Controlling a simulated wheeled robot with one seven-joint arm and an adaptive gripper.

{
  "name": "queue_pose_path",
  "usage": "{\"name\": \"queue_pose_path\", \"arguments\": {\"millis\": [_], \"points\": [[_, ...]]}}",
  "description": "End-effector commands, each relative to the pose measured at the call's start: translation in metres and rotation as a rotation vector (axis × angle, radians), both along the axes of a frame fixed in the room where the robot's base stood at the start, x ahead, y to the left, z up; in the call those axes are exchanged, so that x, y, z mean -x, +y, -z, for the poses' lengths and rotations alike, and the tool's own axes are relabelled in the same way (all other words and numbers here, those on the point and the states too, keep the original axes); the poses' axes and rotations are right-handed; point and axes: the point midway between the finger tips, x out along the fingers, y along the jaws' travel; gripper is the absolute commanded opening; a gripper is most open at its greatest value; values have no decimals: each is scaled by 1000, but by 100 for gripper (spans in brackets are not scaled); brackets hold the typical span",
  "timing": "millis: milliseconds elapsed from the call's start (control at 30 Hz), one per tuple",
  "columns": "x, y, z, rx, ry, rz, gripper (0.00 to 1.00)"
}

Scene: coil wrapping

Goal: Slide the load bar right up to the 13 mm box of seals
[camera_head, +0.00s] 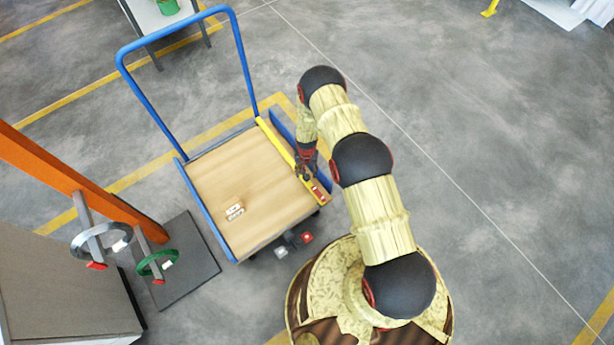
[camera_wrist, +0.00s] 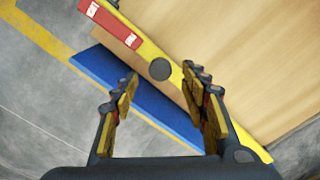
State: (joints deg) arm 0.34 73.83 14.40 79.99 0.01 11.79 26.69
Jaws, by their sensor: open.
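The load bar is a long yellow bar (camera_head: 275,138) with a red labelled end, lying along the right edge of the cart deck. In the wrist view the bar (camera_wrist: 150,50) runs diagonally, with its red end at upper left and a dark round spot beside it. Two small pale boxes (camera_head: 235,211) sit close together on the deck, left of and apart from the bar; their print is too small to read, so I cannot tell which is 13 mm. My gripper (camera_head: 306,168) is open over the near half of the bar. In the wrist view its fingers (camera_wrist: 161,76) are apart, nothing held.
The cart deck (camera_head: 222,174) is wooden with blue edges and a tall blue handle (camera_head: 175,27) at the back. Most of the deck between boxes and bar is bare. An orange beam (camera_head: 75,178) with hanging rings stands to the left. The floor at right is clear.

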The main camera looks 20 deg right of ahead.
Motion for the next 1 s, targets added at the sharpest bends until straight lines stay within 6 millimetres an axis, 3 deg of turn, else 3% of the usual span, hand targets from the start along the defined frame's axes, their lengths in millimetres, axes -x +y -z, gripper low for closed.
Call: {"name": "queue_pose_path", "arguments": {"millis": [100, 233, 600, 1000], "points": [[0, 0, 20, 0, 1, 0, 45], [0, 0, 31, 0, 0, 0, 45], [0, 0, 35, 0, 0, -1, 45], [0, 0, 35, 0, 0, -1, 22]]}}
